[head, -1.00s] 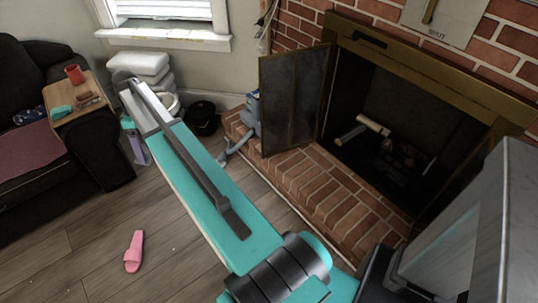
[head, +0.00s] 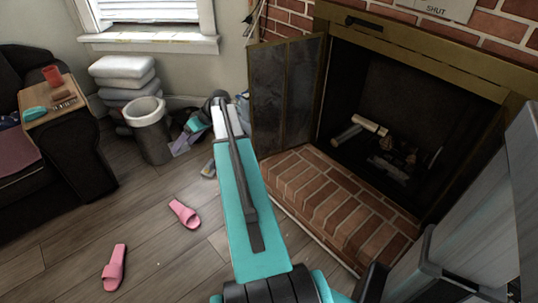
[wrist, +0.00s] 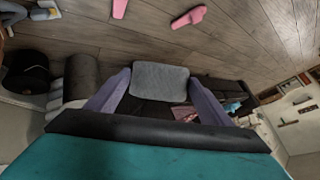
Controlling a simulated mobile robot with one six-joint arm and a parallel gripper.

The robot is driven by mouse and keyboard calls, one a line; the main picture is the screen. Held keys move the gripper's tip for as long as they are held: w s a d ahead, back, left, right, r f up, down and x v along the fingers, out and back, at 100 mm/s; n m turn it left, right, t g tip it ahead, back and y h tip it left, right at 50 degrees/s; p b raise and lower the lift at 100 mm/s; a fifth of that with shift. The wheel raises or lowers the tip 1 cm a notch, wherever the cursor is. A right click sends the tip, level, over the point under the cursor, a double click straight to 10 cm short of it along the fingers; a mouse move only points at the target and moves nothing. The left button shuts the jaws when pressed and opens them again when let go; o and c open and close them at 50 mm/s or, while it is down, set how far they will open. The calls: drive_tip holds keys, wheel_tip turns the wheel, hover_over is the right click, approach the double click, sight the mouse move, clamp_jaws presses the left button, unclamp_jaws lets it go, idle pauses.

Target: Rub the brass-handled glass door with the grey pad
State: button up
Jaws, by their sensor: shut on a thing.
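The brass-framed glass door (head: 285,95) stands swung open at the left of the fireplace, its dark pane looking smudged. I cannot make out its handle. My gripper (head: 188,138), with purple fingers, is at the end of my teal arm, left of the door and apart from it. In the wrist view my gripper (wrist: 158,84) is shut on the grey pad (wrist: 160,77), which sits flat between the two fingers. The pad is not clear in the head view, where my arm hides part of the gripper.
The brick hearth (head: 335,205) juts out below the firebox, which holds logs (head: 370,126). A grey bin (head: 150,135) and stacked white cushions (head: 123,72) stand near the window. Pink slippers (head: 184,213) lie on the open wooden floor. A sofa is at left.

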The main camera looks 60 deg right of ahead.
drive_tip(key=s+d+f+m+t+h+b, duration=0.2)
drive_tip(key=s+d+f+m+h+b, duration=0.1)
drive_tip(key=s+d+f+b, duration=0.2)
drive_tip(key=s+d+f+m+t+h+b, duration=0.2)
drive_tip(key=s+d, duration=0.7)
drive_tip(key=d, duration=0.5)
drive_tip(key=s+d+f+m+t+h+b, duration=0.2)
drive_tip(key=s+d+f+m+h+b, duration=0.3)
drive_tip(key=s+d+f+b, duration=0.2)
drive_tip(key=shift+s+d+f+b, duration=0.4)
drive_tip(key=shift+d+b, duration=0.4)
drive_tip(key=shift+d, duration=0.4)
drive_tip(key=shift+w+r, duration=0.1)
drive_tip(key=w+d+p, duration=0.1)
drive_tip(key=w, duration=0.1)
drive_tip(key=w+d+p, duration=0.2)
drive_tip(key=shift+w+d, duration=0.15)
drive_tip(key=shift+w, duration=0.25)
drive_tip(key=shift+w+d+b, duration=0.3)
drive_tip(key=shift+w+d, duration=0.15)
drive_tip(key=shift+w, duration=0.3)
drive_tip(key=shift+s+d+b, duration=0.5)
drive_tip(key=shift+s+d, duration=0.1)
drive_tip(key=shift+d, duration=0.2)
drive_tip(key=shift+s+d+b, duration=0.5)
drive_tip(key=shift+s+d, duration=0.05)
drive_tip(key=shift+d, duration=0.2)
